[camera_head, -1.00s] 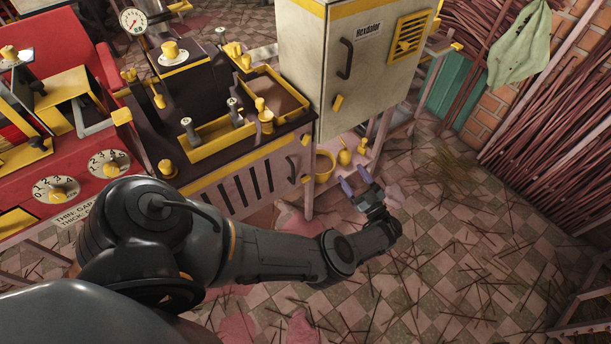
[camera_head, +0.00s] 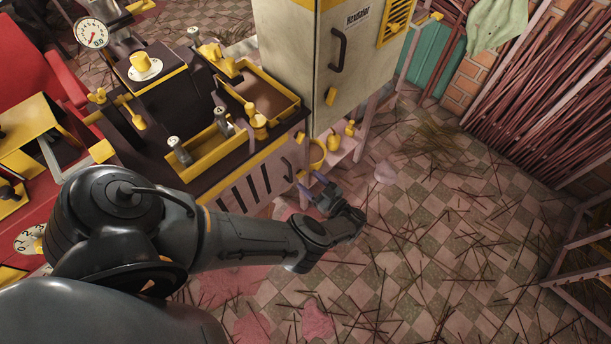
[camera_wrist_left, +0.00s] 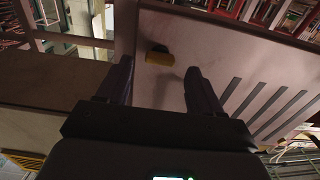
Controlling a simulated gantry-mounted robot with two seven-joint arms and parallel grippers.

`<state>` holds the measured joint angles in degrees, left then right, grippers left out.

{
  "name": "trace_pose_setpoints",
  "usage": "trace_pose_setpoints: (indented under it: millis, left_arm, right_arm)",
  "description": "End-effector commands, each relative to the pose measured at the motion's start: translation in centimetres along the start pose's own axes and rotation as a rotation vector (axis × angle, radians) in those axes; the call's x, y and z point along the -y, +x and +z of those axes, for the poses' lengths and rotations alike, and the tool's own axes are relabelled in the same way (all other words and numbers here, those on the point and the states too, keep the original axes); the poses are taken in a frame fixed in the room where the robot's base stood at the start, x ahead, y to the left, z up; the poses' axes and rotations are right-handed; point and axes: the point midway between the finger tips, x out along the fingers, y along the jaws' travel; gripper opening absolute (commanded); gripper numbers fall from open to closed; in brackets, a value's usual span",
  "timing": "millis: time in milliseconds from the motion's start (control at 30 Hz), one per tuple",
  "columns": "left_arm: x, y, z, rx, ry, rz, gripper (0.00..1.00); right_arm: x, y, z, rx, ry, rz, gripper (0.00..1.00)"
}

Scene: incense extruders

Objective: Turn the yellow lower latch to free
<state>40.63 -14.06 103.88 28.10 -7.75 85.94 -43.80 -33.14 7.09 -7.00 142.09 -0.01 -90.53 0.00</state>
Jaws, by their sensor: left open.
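In the left wrist view the yellow lower latch (camera_wrist_left: 158,57) is a small block on a pale panel with dark slots. It lies a little beyond and between the two fingertips of my left gripper (camera_wrist_left: 158,75), which is open and empty. I see no contact with the latch. In the head view my left gripper (camera_head: 311,184) is low beside the right end of the slotted panel (camera_head: 245,190), and I cannot make out the lower latch clearly there. A yellow upper latch (camera_head: 300,137) shows near the panel's top corner. My right gripper is not in view.
A tall pale cabinet (camera_head: 295,50) with a dark handle stands just behind. Yellow vessels (camera_head: 334,142) stand on a low shelf beside the panel. A yellow-rimmed tray (camera_head: 210,155) is above it. The littered checkered floor (camera_head: 430,240) at right is open.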

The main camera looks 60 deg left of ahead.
Motion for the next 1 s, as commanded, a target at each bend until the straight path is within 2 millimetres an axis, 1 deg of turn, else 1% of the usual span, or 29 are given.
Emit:
trace_pose_setpoints:
  millis: [33, 100, 267, 400, 633, 1000]
  left_arm:
    - [0.1, 0.7, -0.1, -0.001, 0.0, -0.001, 0.66]
    - [0.0, 1.4, 0.0, 0.0, -0.001, 0.0, 0.66]
    - [0.0, 2.5, 0.0, 0.0, 0.0, 0.0, 0.66]
    - [0.0, 2.9, 0.0, 0.001, 0.0, 0.001, 0.66]
    - [0.0, 2.9, 0.0, 0.001, -0.001, 0.001, 0.66]
    - [0.0, 2.9, 0.0, 0.0, -0.001, 0.001, 0.1]
  right_arm:
    - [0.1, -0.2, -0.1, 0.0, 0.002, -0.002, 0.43]
    - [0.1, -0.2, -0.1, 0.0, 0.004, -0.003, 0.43]
    - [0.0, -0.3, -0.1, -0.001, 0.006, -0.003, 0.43]
    - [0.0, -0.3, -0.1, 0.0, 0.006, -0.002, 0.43]
    - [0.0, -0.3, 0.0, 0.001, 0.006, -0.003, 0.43]
    - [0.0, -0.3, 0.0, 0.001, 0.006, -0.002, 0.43]
